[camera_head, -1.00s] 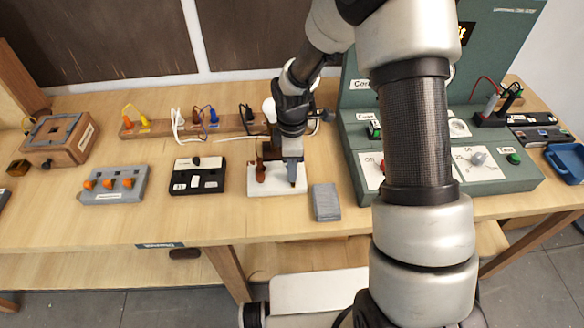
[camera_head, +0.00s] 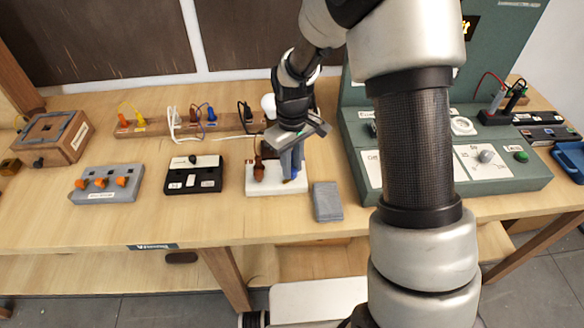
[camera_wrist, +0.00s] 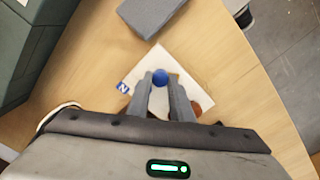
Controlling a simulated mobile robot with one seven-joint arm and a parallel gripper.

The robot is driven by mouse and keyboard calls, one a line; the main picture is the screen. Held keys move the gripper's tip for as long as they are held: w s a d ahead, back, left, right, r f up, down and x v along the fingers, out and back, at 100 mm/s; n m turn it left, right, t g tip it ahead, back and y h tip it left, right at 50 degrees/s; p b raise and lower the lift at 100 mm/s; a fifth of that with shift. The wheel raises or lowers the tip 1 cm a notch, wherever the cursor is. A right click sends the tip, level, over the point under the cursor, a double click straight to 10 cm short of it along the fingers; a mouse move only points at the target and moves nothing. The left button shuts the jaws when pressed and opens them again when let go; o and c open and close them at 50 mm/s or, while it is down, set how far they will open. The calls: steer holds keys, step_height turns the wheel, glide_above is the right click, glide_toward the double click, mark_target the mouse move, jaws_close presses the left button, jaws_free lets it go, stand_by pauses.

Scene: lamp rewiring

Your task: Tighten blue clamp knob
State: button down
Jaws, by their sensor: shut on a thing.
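The blue clamp knob (camera_wrist: 160,76) shows in the wrist view between the tips of my gripper's two grey fingers. My gripper (camera_wrist: 160,84) is shut on it, pointing down over the white base plate (camera_wrist: 197,90). In the head view my gripper (camera_head: 291,172) is at the right part of the white base plate (camera_head: 262,187), and a little blue shows beside the fingers. A brown, wooden-looking piece (camera_head: 259,170) stands on the left part of the plate. The clamp below the knob is mostly hidden by the fingers.
A grey block (camera_head: 327,202) lies just right of the plate. A black switch box (camera_head: 193,176) and a grey box with orange knobs (camera_head: 106,184) stand to the left. The green test console (camera_head: 520,178) stands to the right. Cables and plugs sit behind.

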steer(key=m+b, duration=0.1)
steer(key=m, duration=0.2)
steer(key=shift+m, duration=0.4)
steer(key=m, duration=0.3)
steer(key=shift+m, duration=0.3)
steer(key=m, duration=0.6)
steer(key=shift+d, duration=0.1)
steer(key=m+p, duration=0.2)
steer(key=m, duration=0.4)
steer(key=shift+r+m, duration=0.15)
steer(key=shift+m, duration=0.15)
steer(key=m+p, duration=0.2)
steer(key=m, duration=0.3)
steer(key=shift+m+p, duration=0.3)
steer(key=c, duration=1.8)
jaws_free()
steer(key=shift+c, duration=0.2)
